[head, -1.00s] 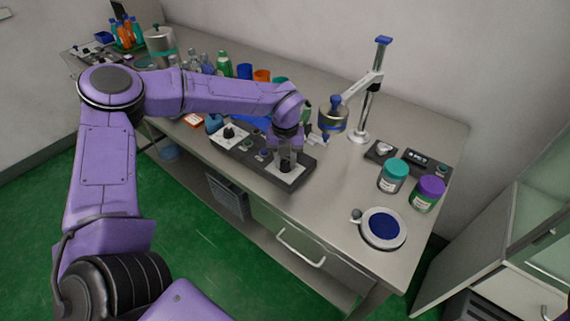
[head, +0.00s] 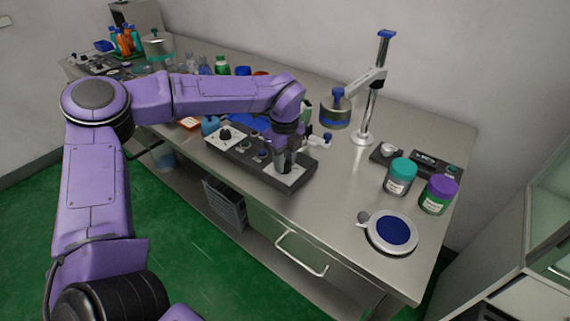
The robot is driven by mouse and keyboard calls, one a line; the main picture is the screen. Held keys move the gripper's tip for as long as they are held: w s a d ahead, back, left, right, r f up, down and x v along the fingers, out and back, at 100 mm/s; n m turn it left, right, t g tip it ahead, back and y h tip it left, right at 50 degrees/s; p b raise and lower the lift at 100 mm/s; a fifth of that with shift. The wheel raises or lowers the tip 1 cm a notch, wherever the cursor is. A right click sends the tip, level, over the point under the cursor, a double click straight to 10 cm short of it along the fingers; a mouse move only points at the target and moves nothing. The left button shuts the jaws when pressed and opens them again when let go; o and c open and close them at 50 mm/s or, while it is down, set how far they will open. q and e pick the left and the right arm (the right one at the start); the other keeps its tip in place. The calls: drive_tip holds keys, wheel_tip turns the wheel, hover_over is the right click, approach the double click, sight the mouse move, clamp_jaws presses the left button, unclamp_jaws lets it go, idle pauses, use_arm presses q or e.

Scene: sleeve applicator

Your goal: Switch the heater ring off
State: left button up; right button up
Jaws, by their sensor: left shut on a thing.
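A dark control box (head: 236,158) lies along the front of the bench, with a white plate and black knob at its left end and small knobs in its middle. My left gripper (head: 283,168) points down at the white plate (head: 292,177) on the box's right end. It is shut on a small control there, probably a knob or switch, which the fingers mostly hide. A metal cylinder with a blue band (head: 336,114), possibly the heater ring, hangs on the arm of a post stand (head: 368,105) behind the box. My right gripper is out of view.
Teal-lidded (head: 400,175) and purple-lidded (head: 438,194) jars stand at the right, near a round blue-topped plate (head: 393,231). Bottles and blue containers stand behind my left arm. Bare bench top lies between the box and the round plate.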

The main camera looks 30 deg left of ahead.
use_arm(q)
drive_tip(key=shift+f+n, duration=0.1)
drive_tip(key=shift+n, duration=0.2)
idle(0.4)
drive_tip(key=o, duration=1)
drive_tip(key=shift+a, duration=0.15)
drive_tip(key=shift+o, duration=0.2)
wheel_tip(320, 180, up, 10)
drive_tip(key=shift+r+b, duration=0.25)
drive_tip(key=shift+b, duration=0.1)
